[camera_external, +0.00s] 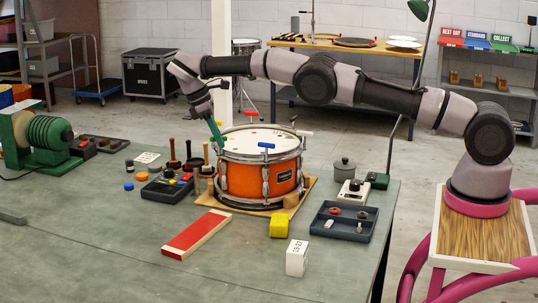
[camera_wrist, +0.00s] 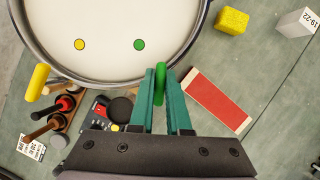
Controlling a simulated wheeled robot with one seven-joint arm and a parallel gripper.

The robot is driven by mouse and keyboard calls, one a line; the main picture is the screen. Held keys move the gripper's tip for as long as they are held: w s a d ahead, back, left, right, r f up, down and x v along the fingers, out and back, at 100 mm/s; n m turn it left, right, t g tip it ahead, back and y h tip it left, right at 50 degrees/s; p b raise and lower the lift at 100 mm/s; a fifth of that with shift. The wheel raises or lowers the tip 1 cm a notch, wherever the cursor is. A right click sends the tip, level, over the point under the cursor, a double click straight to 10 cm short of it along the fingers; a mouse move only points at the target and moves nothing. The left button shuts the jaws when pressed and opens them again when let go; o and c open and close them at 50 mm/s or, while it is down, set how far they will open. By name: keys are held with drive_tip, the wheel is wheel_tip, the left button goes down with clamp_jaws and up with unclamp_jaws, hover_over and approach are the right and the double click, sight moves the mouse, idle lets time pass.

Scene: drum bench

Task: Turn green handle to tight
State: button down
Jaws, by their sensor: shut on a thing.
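The orange drum (camera_external: 262,178) stands on a wooden board on the bench, its white head (camera_wrist: 120,25) facing up. The green handle (camera_wrist: 160,84) is at the drum's rim, beside a green dot (camera_wrist: 139,44) on the head. My gripper (camera_wrist: 161,86) has its teal fingers on both sides of the handle and is shut on it. In the external view my gripper (camera_external: 216,132) reaches down at the drum's left rim; its fingers hide the handle there. A yellow handle (camera_wrist: 38,82) stands farther left along the rim in the wrist view.
A blue handle (camera_external: 266,145) rises at the drum's front rim. A red board (camera_external: 197,233), yellow block (camera_external: 279,225) and white block (camera_external: 297,257) lie in front. A dark tray (camera_external: 342,221) is right; tools and a black box (camera_external: 167,188) are left. The front-left bench is clear.

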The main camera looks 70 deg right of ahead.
drive_tip(key=shift+f+m, duration=0.15)
drive_tip(key=shift+m, duration=0.35)
drive_tip(key=c, duration=0.9)
unclamp_jaws()
drive_tip(key=shift+a, duration=0.1)
